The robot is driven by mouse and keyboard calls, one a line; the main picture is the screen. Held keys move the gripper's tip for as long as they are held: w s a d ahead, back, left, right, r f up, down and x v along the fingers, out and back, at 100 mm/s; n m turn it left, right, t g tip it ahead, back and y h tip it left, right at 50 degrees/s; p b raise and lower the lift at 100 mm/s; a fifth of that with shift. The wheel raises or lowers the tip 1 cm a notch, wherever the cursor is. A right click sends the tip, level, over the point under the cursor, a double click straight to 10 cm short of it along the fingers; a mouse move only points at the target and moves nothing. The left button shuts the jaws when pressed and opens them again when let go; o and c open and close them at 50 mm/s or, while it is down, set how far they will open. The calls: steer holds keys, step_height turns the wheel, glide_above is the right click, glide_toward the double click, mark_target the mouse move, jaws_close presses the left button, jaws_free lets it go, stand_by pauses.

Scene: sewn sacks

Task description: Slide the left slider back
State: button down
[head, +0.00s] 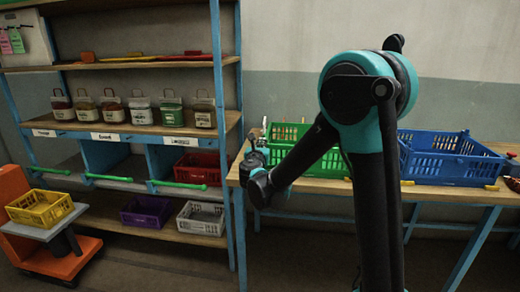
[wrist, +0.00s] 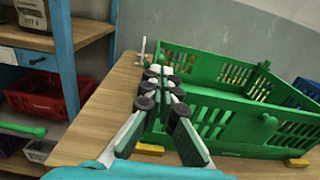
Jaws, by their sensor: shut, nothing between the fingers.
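My gripper (head: 256,162) is at the left end of the wooden table in the head view, beside the green crate (head: 284,132). In the wrist view my gripper (wrist: 160,80) is shut and empty, its fingertips close to the near left corner of the green crate (wrist: 225,122). I cannot tell whether it touches the crate. Small yellow blocks lie at the crate's near edge, one on the left (wrist: 150,148) and one on the right (wrist: 297,162). A thin pale upright piece (wrist: 143,50) stands behind the fingertips. No part is clearly recognisable as the left slider.
A blue crate (head: 450,158) stands to the right on the table (head: 330,187). A blue-framed shelf (head: 220,100) with jars, bins and a red crate (head: 198,168) stands left. A yellow crate (head: 40,208) rests on an orange cart (head: 50,258). Bare tabletop (wrist: 105,120) lies left of my fingers.

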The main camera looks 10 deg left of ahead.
steer(key=shift+w+d, duration=0.1)
steer(key=shift+w, duration=1.5)
steer(key=shift+w, duration=1.1)
